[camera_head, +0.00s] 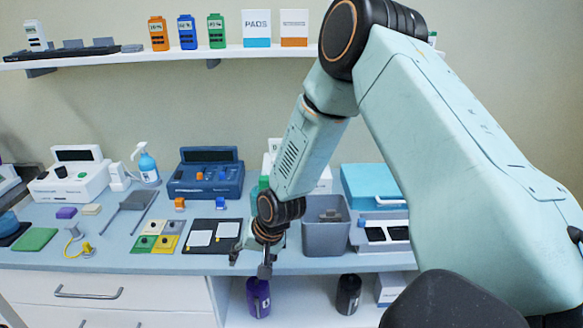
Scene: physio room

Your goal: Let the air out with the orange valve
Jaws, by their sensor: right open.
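No part is clearly recognisable as an orange valve. Small orange parts show on the front of the dark blue device (206,178), next to blue ones. A small orange block (180,204) lies on the counter in front of that device. A yellow-ended piece with a thin looped tube (75,236) lies near the counter's front edge at the left. My right gripper (250,263) is open and points down at the counter's front edge, to the right of the black board with white cards. Nothing shows between its fingers. My left gripper is out of view.
The grey bin (326,234) stands just right of my right gripper. A purple bottle (258,297) and a black bottle (348,293) stand on the lower shelf. My right arm hides part of the counter's back. The upper shelf (130,57) holds bottles and boxes.

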